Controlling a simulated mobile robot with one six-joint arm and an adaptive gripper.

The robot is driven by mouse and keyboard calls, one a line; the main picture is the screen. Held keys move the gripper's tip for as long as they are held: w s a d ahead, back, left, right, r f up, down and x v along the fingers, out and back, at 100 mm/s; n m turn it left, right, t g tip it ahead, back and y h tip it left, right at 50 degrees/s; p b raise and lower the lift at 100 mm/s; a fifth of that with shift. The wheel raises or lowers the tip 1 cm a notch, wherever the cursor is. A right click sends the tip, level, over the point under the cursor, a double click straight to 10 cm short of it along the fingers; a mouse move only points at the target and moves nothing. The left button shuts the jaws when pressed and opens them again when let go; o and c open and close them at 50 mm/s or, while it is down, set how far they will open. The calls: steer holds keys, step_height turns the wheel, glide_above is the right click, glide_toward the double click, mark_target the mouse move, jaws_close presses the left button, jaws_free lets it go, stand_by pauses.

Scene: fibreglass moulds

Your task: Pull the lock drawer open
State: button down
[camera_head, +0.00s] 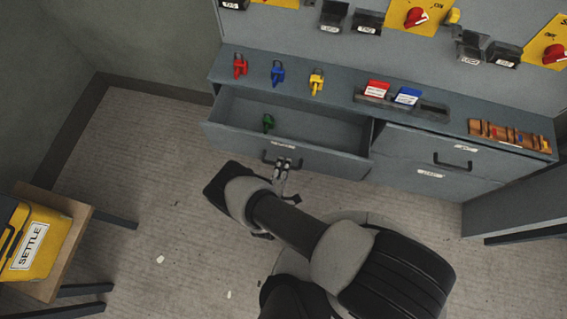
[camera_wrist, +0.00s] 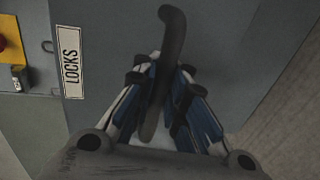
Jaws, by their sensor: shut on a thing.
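The lock drawer (camera_head: 235,137) is the left drawer of the grey cabinet, and it stands well open toward me. A green padlock (camera_head: 268,122) lies inside it. Its dark handle (camera_head: 268,158) is on the front, and it also shows in the wrist view (camera_wrist: 173,45) beside the label "LOCKS" (camera_wrist: 72,62). My gripper (camera_head: 283,165) is at the drawer front, shut on the handle. In the wrist view the handle bar passes between the fingers (camera_wrist: 158,100).
Red (camera_head: 240,66), blue (camera_head: 277,73) and yellow (camera_head: 316,81) padlocks stand on the cabinet top, with tags (camera_head: 407,97) to their right. The right drawer (camera_head: 440,150) is closed. A yellow "SETTLE" case (camera_head: 45,222) sits on a small table at left.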

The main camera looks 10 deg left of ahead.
steer(key=shift+r, duration=0.15)
steer(key=c, duration=1.6)
jaws_free()
steer(key=shift+c, duration=0.2)
steer(key=shift+s, duration=0.1)
steer(key=v, duration=1.2)
